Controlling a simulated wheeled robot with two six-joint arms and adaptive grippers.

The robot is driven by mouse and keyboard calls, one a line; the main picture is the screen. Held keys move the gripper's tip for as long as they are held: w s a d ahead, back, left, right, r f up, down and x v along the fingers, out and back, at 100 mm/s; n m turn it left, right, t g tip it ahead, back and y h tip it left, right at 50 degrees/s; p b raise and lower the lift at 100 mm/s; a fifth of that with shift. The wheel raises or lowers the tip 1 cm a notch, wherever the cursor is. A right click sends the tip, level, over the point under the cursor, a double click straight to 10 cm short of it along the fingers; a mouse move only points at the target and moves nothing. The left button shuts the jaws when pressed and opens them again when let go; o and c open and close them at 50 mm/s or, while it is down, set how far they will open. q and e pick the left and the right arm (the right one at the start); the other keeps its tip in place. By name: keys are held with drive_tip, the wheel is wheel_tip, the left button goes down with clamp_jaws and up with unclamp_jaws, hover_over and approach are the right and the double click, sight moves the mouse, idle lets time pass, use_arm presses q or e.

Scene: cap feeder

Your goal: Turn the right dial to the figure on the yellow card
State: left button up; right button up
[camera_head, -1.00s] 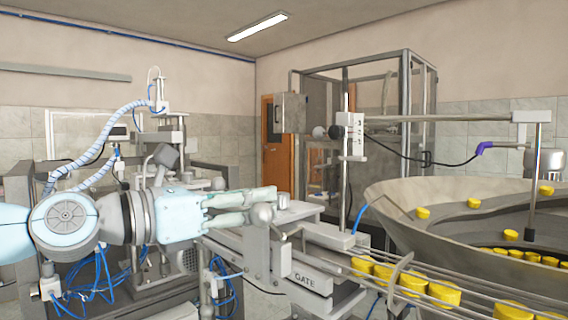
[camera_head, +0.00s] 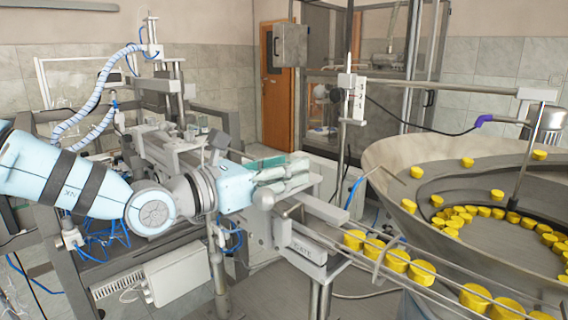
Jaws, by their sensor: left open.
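My left gripper (camera_head: 302,171) reaches in from the left, with its pale fingers pointing right over the near end of the rail conveyor. It is open, with nothing seen between the fingers. A small white marked plate (camera_head: 359,100) is on the upright post behind and to the right of the fingers; its marks are too small to read. I cannot make out the right dial or a yellow card. The gripper hides part of the conveyor end. My right gripper is not in view.
A rail conveyor (camera_head: 335,213) with a GATE label carries yellow caps (camera_head: 397,260) toward the lower right. A round ball knob (camera_head: 263,200) stands just below my fingers. The big feeder bowl (camera_head: 400,160) with yellow caps fills the right. A machine frame with blue hoses stands left.

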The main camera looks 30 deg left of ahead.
use_arm(q)
clamp_jaws()
drive_tip(key=shift+a+r+h+p, duration=0.15)
drive_tip(key=shift+h+p, duration=0.15)
drive_tip(key=shift+p, duration=0.25)
drive_tip(key=m+g+h+p, duration=0.3)
drive_tip(key=h+p, duration=0.1)
drive_tip(key=shift+r+m+p, duration=0.1)
drive_tip(key=shift+m+p, duration=0.2)
drive_tip(key=shift+p, duration=0.1)
drive_tip(key=shift+m+g+h+p, duration=0.3)
drive_tip(key=shift+m+g+h, duration=0.2)
drive_tip(key=shift+g+h, duration=0.15)
drive_tip(key=shift+f+m+g+h, duration=0.2)
drive_tip(key=shift+m+g+h, duration=0.3)
drive_tip(key=shift+g, duration=0.15)
drive_tip(key=m+g+h, duration=0.2)
drive_tip(key=g, duration=0.1)
drive_tip(key=shift+f+m+b, duration=0.2)
drive_tip(key=shift+m+b, duration=0.1)
drive_tip(key=shift+b, duration=0.1)
drive_tip(key=shift+s+r+m+g+h+b, duration=0.1)
drive_tip(key=shift+m+g+h+b, duration=0.2)
drive_tip(key=shift+m+g, duration=0.6)
drive_tip(key=shift+m+g+h+b, duration=0.3)
drive_tip(key=shift+m+g, duration=0.1)
drive_tip(key=shift+g, duration=1.2)
